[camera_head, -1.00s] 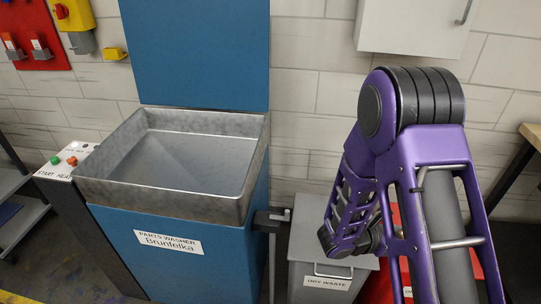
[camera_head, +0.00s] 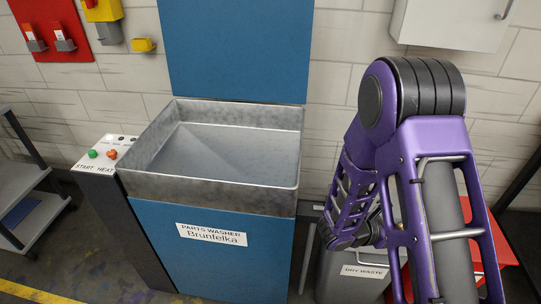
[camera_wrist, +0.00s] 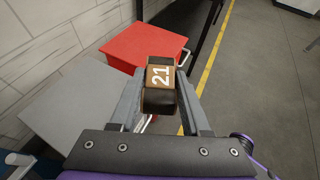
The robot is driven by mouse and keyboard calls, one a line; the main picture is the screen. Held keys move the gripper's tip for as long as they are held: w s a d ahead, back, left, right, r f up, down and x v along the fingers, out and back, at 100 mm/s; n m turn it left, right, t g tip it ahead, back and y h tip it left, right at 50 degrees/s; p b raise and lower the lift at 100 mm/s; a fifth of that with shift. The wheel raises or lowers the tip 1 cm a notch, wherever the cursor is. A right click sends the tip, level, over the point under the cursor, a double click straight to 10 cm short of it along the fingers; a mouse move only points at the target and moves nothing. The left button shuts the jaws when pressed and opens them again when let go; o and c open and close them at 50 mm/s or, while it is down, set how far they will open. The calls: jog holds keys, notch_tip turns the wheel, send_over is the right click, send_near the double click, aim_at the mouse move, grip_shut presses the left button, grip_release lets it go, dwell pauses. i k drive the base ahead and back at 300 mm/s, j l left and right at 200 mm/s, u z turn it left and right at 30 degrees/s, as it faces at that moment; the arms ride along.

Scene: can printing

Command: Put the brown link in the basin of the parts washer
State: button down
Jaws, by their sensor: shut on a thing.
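The parts washer (camera_head: 190,232) is a blue cabinet with a grey metal basin (camera_head: 150,185) on top, in the middle of the head view. Its blue lid stands up behind, and the part of the basin that shows is empty. In the wrist view my gripper (camera_wrist: 160,92) is shut on a brown and black block marked 21, the brown link (camera_wrist: 158,75). The link is held clear, above the floor and bins. In the head view my purple arm is to the right of the washer, and the gripper and link do not show.
A dry waste bin (camera_head: 345,285) stands right of the washer, and a red bin (camera_wrist: 140,45) beside it. A control panel (camera_head: 104,155) with green and red buttons is at the washer's left. A white cabinet (camera_head: 450,22) hangs on the wall at upper right. A shelf (camera_head: 25,195) stands at left.

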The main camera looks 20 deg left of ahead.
aim_at(211, 170)
jog(key=k+j, duration=0.1)
jog(key=j, duration=0.25)
jog(key=k+j, duration=0.1)
jog(key=j, duration=0.25)
jog(key=k+j, duration=0.1)
jog(key=j, duration=0.2)
jog(key=k+j, duration=0.1)
jog(key=j, duration=0.25)
